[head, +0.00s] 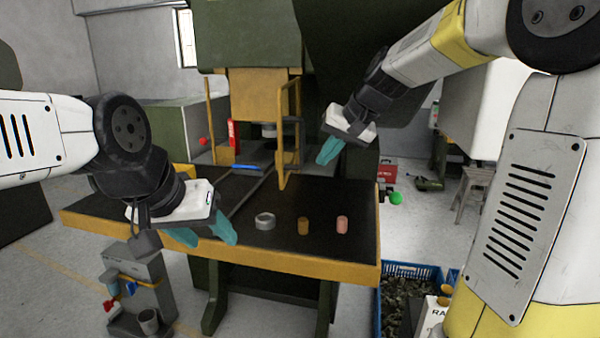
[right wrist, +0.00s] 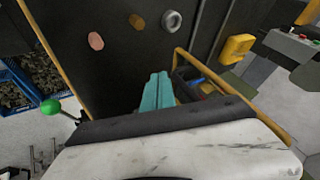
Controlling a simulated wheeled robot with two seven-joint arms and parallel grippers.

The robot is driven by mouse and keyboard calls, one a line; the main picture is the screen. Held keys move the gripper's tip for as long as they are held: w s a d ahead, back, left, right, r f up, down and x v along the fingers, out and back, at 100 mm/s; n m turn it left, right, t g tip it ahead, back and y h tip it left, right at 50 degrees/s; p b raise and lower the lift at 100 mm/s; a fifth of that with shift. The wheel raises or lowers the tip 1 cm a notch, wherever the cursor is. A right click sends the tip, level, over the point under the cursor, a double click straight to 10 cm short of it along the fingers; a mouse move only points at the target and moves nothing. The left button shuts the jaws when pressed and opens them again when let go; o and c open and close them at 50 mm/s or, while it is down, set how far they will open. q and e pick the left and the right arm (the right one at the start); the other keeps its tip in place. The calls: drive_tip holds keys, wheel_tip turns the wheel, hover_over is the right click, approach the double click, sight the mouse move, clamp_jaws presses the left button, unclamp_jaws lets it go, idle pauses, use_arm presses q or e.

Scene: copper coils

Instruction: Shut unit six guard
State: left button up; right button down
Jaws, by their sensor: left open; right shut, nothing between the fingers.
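The press (head: 250,40) is dark green and stands behind a black table with a yellow edge. Its guard looks like a yellow frame (head: 283,150) that stands swung out toward me at the right side of the press opening. A yellow bar of it also shows in the right wrist view (right wrist: 213,76). My right gripper (head: 329,152) is shut and empty, to the right of the guard frame and apart from it. Its teal fingers (right wrist: 157,92) show together in the right wrist view. My left gripper (head: 205,236) is open and empty over the table's front edge. No unit number is readable.
A grey ring (head: 265,221), a copper-brown cylinder (head: 303,226) and a pink cylinder (head: 342,225) stand on the table (head: 335,195). A blue-handled rod lies left of the guard. A blue crate (head: 412,270) of scrap stands on the floor at right. A green ball knob (head: 396,198) sticks out at the table's right.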

drive_tip(key=w+a+f, duration=0.4)
drive_tip(key=a+f, duration=0.3)
drive_tip(key=a, duration=0.1)
drive_tip(key=shift+w+f, duration=0.4)
